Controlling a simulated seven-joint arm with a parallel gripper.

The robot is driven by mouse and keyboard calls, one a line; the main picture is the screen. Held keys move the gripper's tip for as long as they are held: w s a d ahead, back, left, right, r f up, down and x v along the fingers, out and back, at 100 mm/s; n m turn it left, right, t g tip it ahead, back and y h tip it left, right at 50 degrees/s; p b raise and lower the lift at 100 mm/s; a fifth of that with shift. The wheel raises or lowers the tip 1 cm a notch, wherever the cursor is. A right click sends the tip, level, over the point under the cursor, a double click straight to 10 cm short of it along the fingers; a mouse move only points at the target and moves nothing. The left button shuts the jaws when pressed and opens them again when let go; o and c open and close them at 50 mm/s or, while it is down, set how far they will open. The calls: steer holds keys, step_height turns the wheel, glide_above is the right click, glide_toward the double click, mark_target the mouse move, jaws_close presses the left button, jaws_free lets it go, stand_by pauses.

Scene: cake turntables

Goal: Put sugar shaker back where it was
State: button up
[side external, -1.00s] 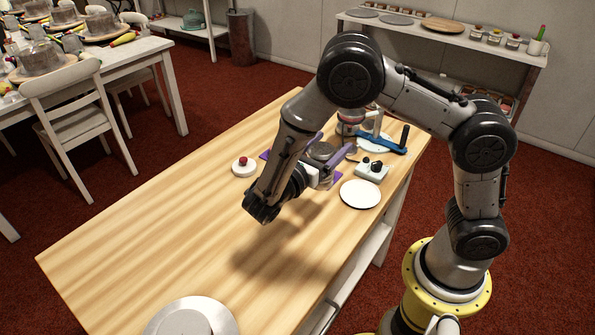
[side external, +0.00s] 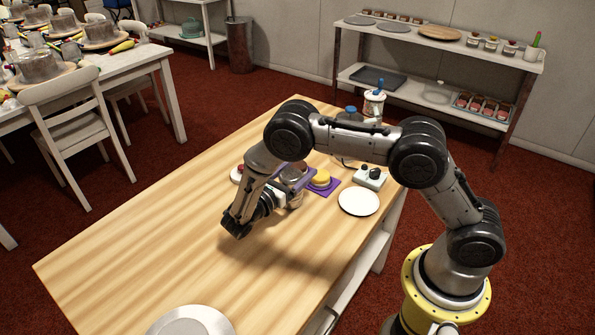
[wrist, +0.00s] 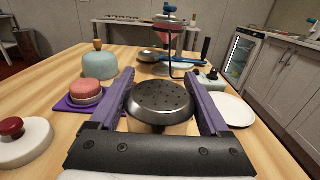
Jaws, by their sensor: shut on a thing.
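The sugar shaker (wrist: 161,100) is a metal canister with a domed, perforated top. My gripper (side external: 293,178) is shut on it, with the purple fingers on either side of the shaker in the wrist view (wrist: 161,92). In the side view the shaker (side external: 292,171) is upright and partly hidden by my gripper. I cannot tell whether its base touches the wooden table (side external: 150,245). A purple mat (side external: 331,191) with a round yellow item (side external: 320,179) lies just to its right in the side view.
A white plate (side external: 359,201) and a white black-knobbed box (side external: 371,176) lie right.

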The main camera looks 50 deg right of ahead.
steer(key=shift+f, duration=0.15)
steer(key=o, duration=1.5)
